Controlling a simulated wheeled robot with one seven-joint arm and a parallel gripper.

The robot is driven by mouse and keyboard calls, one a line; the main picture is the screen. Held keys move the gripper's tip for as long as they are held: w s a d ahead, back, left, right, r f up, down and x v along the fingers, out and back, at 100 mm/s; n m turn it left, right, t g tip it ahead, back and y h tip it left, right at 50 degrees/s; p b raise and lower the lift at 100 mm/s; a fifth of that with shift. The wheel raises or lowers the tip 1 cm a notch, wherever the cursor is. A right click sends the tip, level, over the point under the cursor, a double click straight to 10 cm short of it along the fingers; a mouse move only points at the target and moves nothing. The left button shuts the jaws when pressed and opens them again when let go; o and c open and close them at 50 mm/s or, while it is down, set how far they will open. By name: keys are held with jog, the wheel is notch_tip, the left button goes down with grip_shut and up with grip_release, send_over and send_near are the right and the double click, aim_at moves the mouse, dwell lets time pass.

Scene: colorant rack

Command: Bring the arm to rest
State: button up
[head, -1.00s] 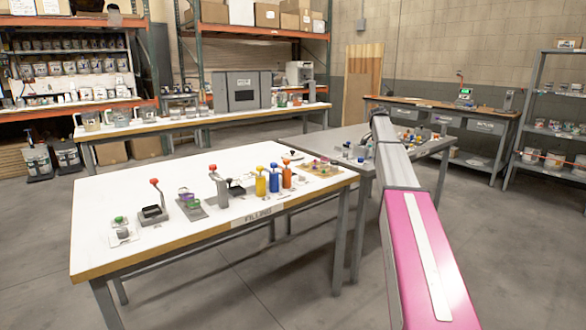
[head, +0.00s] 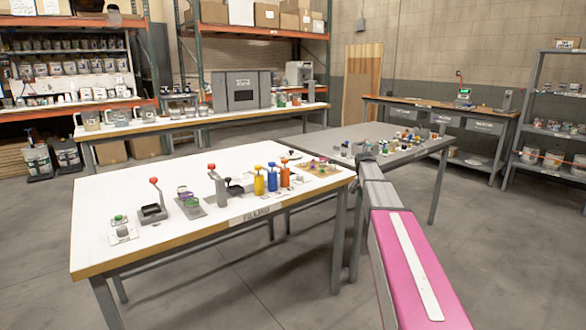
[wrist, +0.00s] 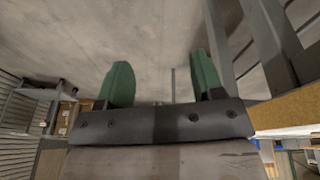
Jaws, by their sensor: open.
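My gripper (wrist: 162,85) shows in the wrist view with its two green fingers set wide apart. It is open, and nothing is between the fingers. Bare concrete floor shows beyond them. In the head view my arm reaches forward on the right side, low beside the gap between the white table (head: 170,225) and the grey table (head: 350,133). My gripper itself cannot be made out in the head view.
A table edge (wrist: 285,110) and grey legs are close at the right of the wrist view. Yellow (head: 259,180), blue (head: 272,178) and orange (head: 285,175) bottles stand near the white table's right end. Open floor (head: 500,240) lies to the right.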

jog(key=s+a+f+n, duration=0.2)
jog(key=s+a+f, duration=0.3)
jog(key=s, duration=0.7)
jog(key=s+a+f+n+g+y, duration=0.1)
jog(key=s+a+f+n, duration=0.2)
jog(key=s+f, duration=0.4)
jog(key=s+a+f+n+y, duration=0.1)
jog(key=s+a+f+n, duration=0.2)
jog(key=s, duration=1.4)
jog(key=a+f, duration=0.3)
jog(key=shift+s+a+f+g, duration=0.3)
jog(key=shift+s+a, duration=0.05)
jog(key=shift+s, duration=0.05)
